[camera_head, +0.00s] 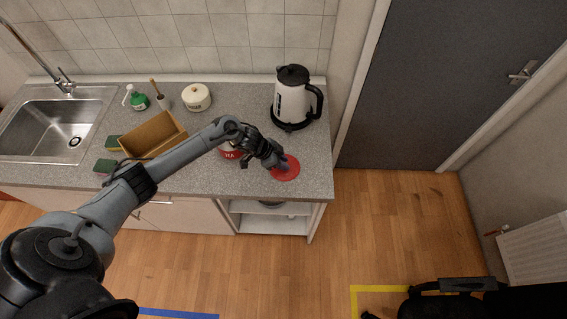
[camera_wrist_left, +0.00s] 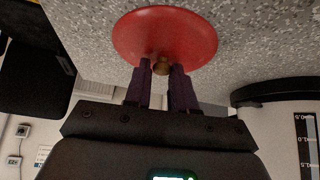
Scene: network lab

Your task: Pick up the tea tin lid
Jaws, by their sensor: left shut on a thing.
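The tea tin lid is a round red disc with a small brass-coloured knob; it shows in the head view (camera_head: 287,170) near the counter's front right and in the left wrist view (camera_wrist_left: 165,32). My left gripper (camera_head: 281,163) is shut on the lid's knob, with its two fingers on either side of it in the left wrist view (camera_wrist_left: 161,72). I cannot tell whether the lid touches the counter. The red tea tin (camera_head: 231,151) stands just left of my gripper, partly hidden behind my left arm. My right gripper is not visible.
A white kettle (camera_head: 293,97) on a black base stands behind the lid. A cream sugar pot (camera_head: 196,97), a green bottle (camera_head: 137,98), a brush (camera_head: 158,95), a wooden box (camera_head: 153,136) and sponges (camera_head: 104,166) are further left. The sink (camera_head: 58,125) is at far left. Counter right of the lid is clear.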

